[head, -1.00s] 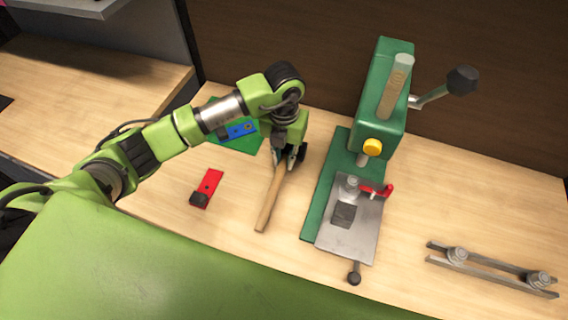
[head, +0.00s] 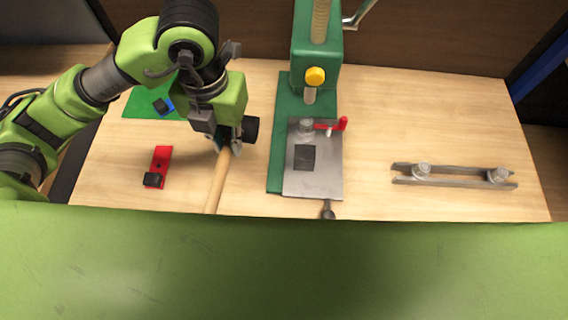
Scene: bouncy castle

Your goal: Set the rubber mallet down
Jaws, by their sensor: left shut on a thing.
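The rubber mallet (head: 217,182) shows in the head view as a light wooden handle slanting toward the front edge, with a black head (head: 251,129) partly hidden behind my gripper. My left gripper (head: 229,146) points down and is shut on the mallet near its head. The mallet is at or just above the wooden bench top (head: 370,120); I cannot tell whether it touches. My right gripper is not in view.
A green press (head: 316,55) with a grey plate (head: 314,178) and red clamp (head: 330,126) stands right of the mallet. A red piece (head: 157,167) lies left, a green mat (head: 140,103) behind. A metal rail (head: 450,175) lies far right. Bench between press and rail is clear.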

